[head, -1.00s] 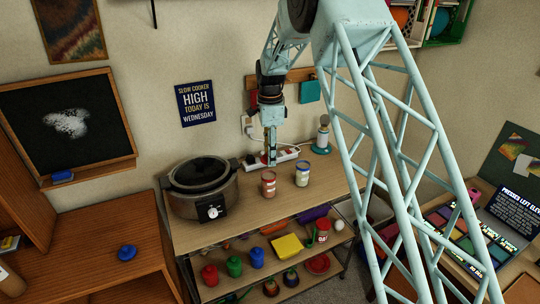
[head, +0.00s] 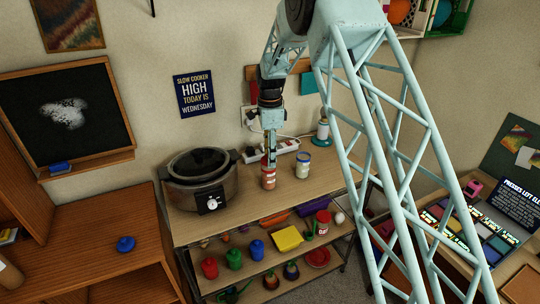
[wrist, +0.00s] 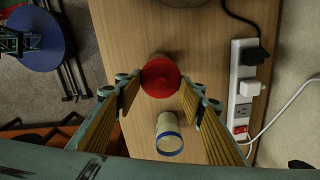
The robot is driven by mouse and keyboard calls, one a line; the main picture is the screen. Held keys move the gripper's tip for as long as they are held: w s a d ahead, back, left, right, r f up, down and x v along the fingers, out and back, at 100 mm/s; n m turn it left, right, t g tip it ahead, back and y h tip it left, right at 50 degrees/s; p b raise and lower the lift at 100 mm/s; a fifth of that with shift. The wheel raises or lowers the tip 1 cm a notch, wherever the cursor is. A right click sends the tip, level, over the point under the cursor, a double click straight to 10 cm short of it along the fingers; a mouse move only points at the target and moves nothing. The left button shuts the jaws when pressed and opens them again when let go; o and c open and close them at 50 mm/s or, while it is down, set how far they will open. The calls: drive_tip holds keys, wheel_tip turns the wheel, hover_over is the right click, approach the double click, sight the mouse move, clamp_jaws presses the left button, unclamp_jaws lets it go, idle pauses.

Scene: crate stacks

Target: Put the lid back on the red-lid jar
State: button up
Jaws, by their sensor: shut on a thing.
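The red-lid jar (head: 268,182), with red and pale bands, stands on the top of the wooden shelf unit in the head view. My gripper (head: 270,160) points straight down right over it. In the wrist view my gripper (wrist: 162,88) has its fingers on either side of the round red lid (wrist: 160,76) and is shut on it. The lid covers the jar's mouth from above. I cannot tell whether it is seated or slightly above the rim. An open blue-rimmed jar (head: 302,166) stands just to the right; it also shows in the wrist view (wrist: 169,137).
A slow cooker (head: 200,181) stands left of the jars. A power strip (head: 287,146) with plugs lies behind them; it also shows in the wrist view (wrist: 241,95). A blue lid (head: 126,244) lies on the left desk. Lower shelves hold several coloured items.

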drive_tip(key=shift+f, duration=0.4)
drive_tip(key=shift+f+b, duration=0.2)
drive_tip(key=shift+b, duration=0.1)
idle(2.2)
idle(0.3)
drive_tip(key=o, duration=0.7)
drive_tip(key=shift+o, duration=0.2)
drive_tip(key=o, duration=0.5)
drive_tip(key=shift+r, duration=0.2)
drive_tip(key=shift+r+p, duration=1.45)
drive_tip(key=shift+r, duration=1.8)
